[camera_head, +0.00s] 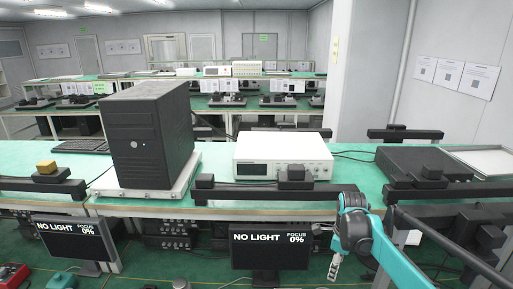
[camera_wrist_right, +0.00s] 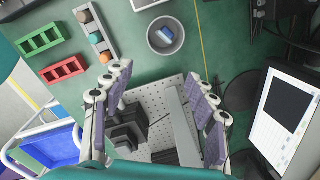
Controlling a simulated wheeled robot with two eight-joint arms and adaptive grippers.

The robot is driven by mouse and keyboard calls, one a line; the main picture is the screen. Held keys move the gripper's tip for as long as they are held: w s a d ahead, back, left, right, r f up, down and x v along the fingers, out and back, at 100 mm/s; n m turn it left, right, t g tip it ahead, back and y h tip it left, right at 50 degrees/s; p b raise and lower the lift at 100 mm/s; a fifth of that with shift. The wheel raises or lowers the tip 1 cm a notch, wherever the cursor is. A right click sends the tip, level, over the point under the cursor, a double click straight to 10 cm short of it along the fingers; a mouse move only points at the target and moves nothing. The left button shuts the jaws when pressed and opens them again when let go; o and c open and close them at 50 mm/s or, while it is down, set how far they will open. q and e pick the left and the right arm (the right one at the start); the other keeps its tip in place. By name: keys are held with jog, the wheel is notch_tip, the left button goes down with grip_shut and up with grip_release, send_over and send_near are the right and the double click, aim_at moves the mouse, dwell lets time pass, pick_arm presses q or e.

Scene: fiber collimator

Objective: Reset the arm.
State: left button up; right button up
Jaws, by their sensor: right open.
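My right arm (camera_head: 388,250), teal and black, comes in at the lower right of the head view. Its gripper (camera_head: 335,266) hangs down beside the right-hand monitor. In the right wrist view my right gripper (camera_wrist_right: 158,76) has its two jointed fingers spread wide, with nothing between the tips. Below the fingers lies a perforated metal plate (camera_wrist_right: 160,100) carrying dark stepped blocks (camera_wrist_right: 130,127) and a grey bar (camera_wrist_right: 184,130). My left gripper is in neither view.
Two monitors (camera_head: 270,252) (camera_head: 78,241) read "NO LIGHT, FOCUS 0%". A black computer tower (camera_head: 150,135) and white instrument (camera_head: 282,156) stand on the green bench.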

jog(key=s+a+n+t+b, duration=0.1)
jog(key=s+a+n+t, duration=0.2)
jog(key=s+n, duration=0.8)
jog(key=s+a+f+n+t+b, duration=0.1)
jog(key=s+a+n+t, duration=0.2)
jog(key=s+a+n, duration=0.3)
jog(key=s+n, duration=0.5)
jog(key=n, duration=0.2)
jog(key=shift+f+n+b, duration=0.25)
jog(key=shift+n+b, duration=0.05)
jog(key=shift+n, duration=0.1)
jog(key=shift+a, duration=0.1)
